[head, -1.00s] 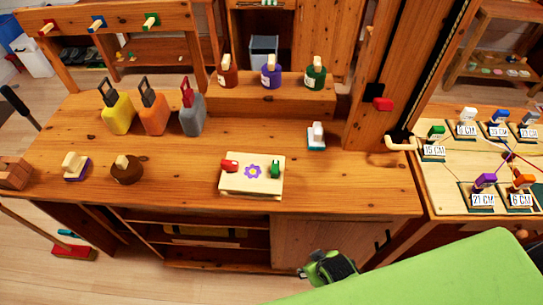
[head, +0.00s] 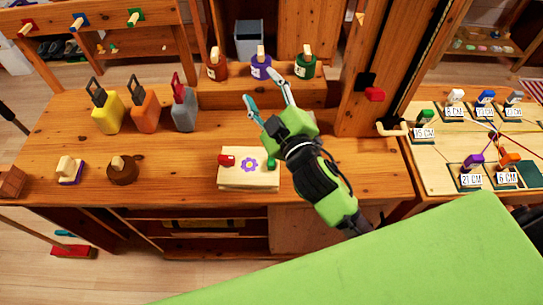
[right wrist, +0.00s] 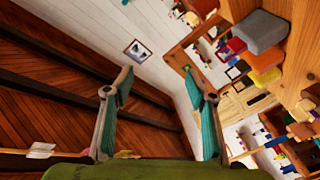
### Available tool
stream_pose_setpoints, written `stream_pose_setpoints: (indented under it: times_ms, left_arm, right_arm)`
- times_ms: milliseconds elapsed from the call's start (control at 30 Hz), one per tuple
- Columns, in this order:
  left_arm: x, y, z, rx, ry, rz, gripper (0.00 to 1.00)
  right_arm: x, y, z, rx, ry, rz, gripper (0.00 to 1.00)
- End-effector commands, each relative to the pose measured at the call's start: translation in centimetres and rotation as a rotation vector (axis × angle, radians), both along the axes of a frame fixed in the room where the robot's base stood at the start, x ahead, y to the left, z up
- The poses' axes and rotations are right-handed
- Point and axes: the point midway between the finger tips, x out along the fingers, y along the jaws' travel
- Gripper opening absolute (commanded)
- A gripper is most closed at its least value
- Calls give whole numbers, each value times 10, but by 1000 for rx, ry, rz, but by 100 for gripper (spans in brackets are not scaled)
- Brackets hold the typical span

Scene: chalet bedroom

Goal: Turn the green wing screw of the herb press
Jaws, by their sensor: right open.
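The herb press (head: 235,184) is a pale wooden block with a purple flower on top, lying near the front edge of the workbench. Its red wing screw (head: 227,160) is at the left, and its green wing screw (head: 271,162) is at the right, partly covered by my right arm. My right gripper (head: 260,87) is open and empty, above the bench and beyond the press, its fingers pointing toward the back. In the right wrist view its two teal fingers (right wrist: 158,78) are spread with nothing between them. My left gripper is out of view.
Yellow (head: 108,116), orange (head: 146,114) and grey (head: 184,112) containers stand left on the bench. Brown, purple and green bottles stand on the raised shelf (head: 225,96) behind my gripper. A wooden post (head: 375,60) rises at right. A green surface (head: 400,255) fills the foreground.

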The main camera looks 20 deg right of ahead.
Motion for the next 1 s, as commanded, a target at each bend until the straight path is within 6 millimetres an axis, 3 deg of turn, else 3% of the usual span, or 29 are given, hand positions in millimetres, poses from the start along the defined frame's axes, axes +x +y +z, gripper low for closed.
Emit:
stream_pose_setpoints:
  times_ms: [33,100,200,300,400,467,567,700,767,867,1000]
  left_arm:
    - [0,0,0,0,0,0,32]
    - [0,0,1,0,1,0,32]
    - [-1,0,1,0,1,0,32]
    - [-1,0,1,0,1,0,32]
    - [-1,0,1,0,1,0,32]
    - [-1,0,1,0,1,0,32]
    - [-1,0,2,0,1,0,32]
    - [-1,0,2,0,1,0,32]
    - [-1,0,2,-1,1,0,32]
    - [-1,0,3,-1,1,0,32]
    - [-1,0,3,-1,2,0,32]
  right_arm:
    - [8,20,34,-68,-125,63,51]
    - [10,53,76,-174,-296,155,51]
    - [-3,104,122,-335,-531,301,51]
    - [-27,155,148,-511,-747,456,51]
    - [-58,202,151,-701,-944,626,51]
    - [-75,225,141,-823,-1047,733,51]
    - [-101,252,110,-1035,-1193,923,51]
    - [-120,257,45,-1350,-1321,1219,51]
    - [-120,246,14,-1490,-1344,1354,51]
    - [-110,211,-33,-1723,-1326,1593,51]
    - [-82,132,-77,-2023,-1167,1932,51]
